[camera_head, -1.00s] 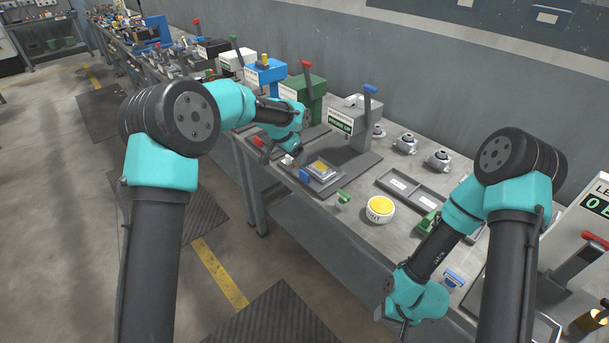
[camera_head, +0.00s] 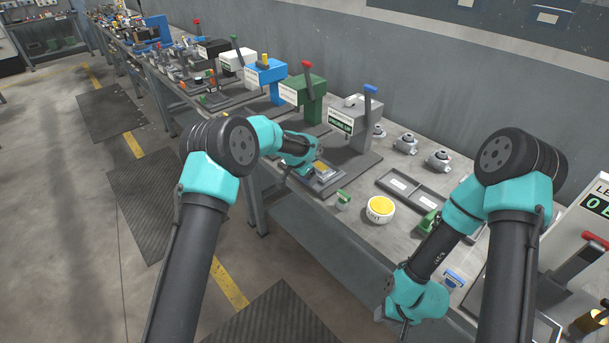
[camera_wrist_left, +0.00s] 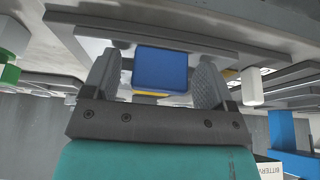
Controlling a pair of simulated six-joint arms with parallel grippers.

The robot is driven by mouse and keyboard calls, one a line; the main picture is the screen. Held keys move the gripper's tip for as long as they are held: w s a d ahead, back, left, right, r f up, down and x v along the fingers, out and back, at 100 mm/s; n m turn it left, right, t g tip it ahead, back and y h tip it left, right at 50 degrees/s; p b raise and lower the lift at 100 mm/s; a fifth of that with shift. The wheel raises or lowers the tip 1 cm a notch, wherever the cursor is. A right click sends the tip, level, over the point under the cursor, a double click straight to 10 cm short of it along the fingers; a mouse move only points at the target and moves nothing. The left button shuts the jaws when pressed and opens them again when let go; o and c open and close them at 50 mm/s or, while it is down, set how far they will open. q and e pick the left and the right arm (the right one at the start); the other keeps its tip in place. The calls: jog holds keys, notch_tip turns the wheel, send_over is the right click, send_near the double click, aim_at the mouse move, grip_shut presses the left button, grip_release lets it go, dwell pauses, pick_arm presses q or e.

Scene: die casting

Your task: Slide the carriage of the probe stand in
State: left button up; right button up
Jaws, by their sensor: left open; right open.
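The probe stand (camera_head: 352,122) is a grey column with a blue-knobbed lever and a sign, on a dark base. Its carriage (camera_head: 329,178) sits low at the front of the base and carries a part with a yellow top (camera_head: 321,167). In the left wrist view a blue block (camera_wrist_left: 160,67), the carriage's handle, lies between the fingers of my left gripper (camera_wrist_left: 158,82). They are open, with a gap on each side. In the head view my left arm hides the handle and these fingertips. My right gripper (camera_head: 391,321) is open and empty off the bench's front edge.
A round white pot with a yellow top (camera_head: 380,209) and a small green-topped item (camera_head: 343,199) stand right of the carriage. A grey divided tray (camera_head: 408,190) lies behind them. A green lever stand (camera_head: 308,98) is on the left.

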pick_arm(q)
jog(key=shift+c, duration=0.4)
jog(key=c, duration=1.2)
jog(key=shift+d, duration=0.1)
